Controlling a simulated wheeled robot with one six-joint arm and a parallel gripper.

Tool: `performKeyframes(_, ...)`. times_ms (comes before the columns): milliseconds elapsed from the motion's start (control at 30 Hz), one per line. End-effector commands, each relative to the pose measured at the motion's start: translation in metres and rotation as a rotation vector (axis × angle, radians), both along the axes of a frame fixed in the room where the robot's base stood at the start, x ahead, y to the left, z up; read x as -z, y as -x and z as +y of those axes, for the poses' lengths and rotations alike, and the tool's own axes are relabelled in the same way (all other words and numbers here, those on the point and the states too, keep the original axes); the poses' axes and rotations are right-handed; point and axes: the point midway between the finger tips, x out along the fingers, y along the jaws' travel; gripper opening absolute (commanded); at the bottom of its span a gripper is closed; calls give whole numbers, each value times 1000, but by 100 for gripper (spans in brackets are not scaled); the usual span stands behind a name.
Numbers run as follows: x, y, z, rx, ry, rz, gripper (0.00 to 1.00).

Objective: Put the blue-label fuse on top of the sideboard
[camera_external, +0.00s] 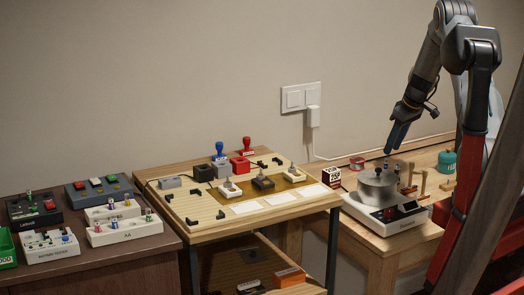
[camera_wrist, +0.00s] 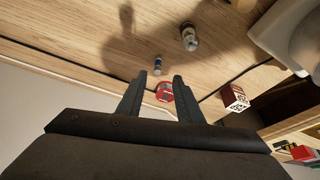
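My gripper (camera_wrist: 159,78) is open and empty in the wrist view. In the external view my gripper (camera_external: 397,138) points down above the wooden bench at the right. A small upright cylinder with a bluish band (camera_wrist: 157,65), possibly the blue-label fuse, stands on the wood just beyond my fingertips, in line with the gap between them. Its label cannot be read. A small dark-blue shape behind the pot in the external view may be the same thing. The dark brown cabinet (camera_external: 130,268) at the left may be the sideboard.
A red tin (camera_wrist: 165,93) sits between my fingers in the wrist view; a larger grey cylinder (camera_wrist: 189,38) stands nearby. A red-and-white box (camera_external: 331,177) and a hotplate (camera_external: 398,222) with a metal pot (camera_external: 378,190) share the bench. A wooden workbench (camera_external: 190,238) stands between bench and cabinet.

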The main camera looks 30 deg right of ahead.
Motion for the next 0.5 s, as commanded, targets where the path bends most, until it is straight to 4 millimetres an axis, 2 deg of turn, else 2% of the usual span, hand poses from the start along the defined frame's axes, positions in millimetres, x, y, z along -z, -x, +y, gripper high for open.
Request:
performKeyframes(200, 4, -4, -2, -82, -1, -27, 33)
performKeyframes(500, 28, -12, 2, -86, -1, -26, 33)
